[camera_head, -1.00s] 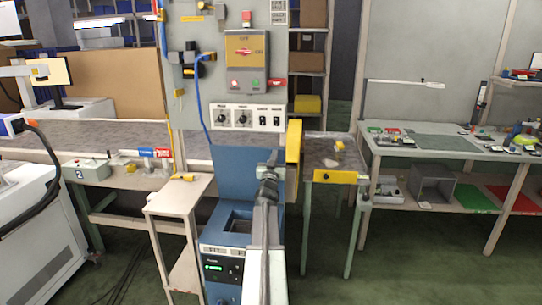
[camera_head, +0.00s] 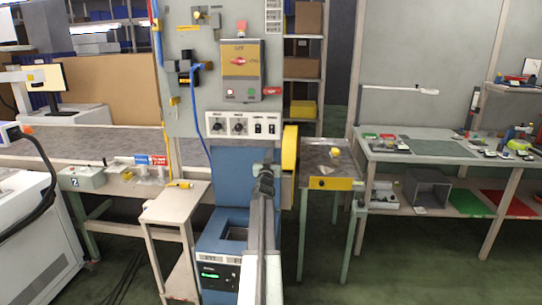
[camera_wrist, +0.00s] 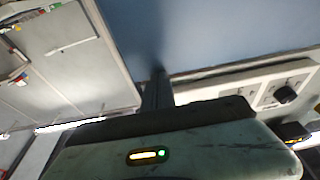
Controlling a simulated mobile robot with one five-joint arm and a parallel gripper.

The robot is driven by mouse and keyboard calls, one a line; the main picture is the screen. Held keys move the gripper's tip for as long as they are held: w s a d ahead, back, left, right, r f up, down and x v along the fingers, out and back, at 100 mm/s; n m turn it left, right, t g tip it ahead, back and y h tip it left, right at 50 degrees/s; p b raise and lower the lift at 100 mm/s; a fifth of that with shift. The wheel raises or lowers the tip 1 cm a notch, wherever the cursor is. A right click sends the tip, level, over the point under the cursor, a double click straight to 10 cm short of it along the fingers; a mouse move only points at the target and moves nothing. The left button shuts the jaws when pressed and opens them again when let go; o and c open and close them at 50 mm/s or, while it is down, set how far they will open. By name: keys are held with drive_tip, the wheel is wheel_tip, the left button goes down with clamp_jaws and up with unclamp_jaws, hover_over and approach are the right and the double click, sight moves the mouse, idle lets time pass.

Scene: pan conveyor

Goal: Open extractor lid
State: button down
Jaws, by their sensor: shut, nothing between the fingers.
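The extractor is a blue machine with a green-lit front panel (camera_head: 218,275), low in the middle of the head view. A square opening (camera_head: 236,234) shows in its top, and a blue upright plate (camera_head: 230,180), seemingly its raised lid, stands behind. My gripper (camera_head: 265,172) is in front of the plate's right part, and my arm hides part of the machine. In the wrist view my gripper (camera_wrist: 158,85) is shut and empty, pointing towards a blue surface (camera_wrist: 220,30) with a dark shadow near the fingertips. I cannot tell whether they touch.
A panel with knobs (camera_head: 240,125) is above the blue plate, and a yellow part (camera_head: 290,150) is close right of my gripper. A narrow stand (camera_head: 175,205) is on the left, a small table (camera_head: 330,183) on the right. Floor is free at the lower right.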

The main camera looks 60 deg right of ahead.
drive_tip(key=shift+a, duration=0.1)
drive_tip(key=s+a, duration=0.4)
drive_tip(key=a, duration=0.9)
drive_tip(key=shift+s+f, duration=0.15)
drive_tip(key=shift+a, duration=0.1)
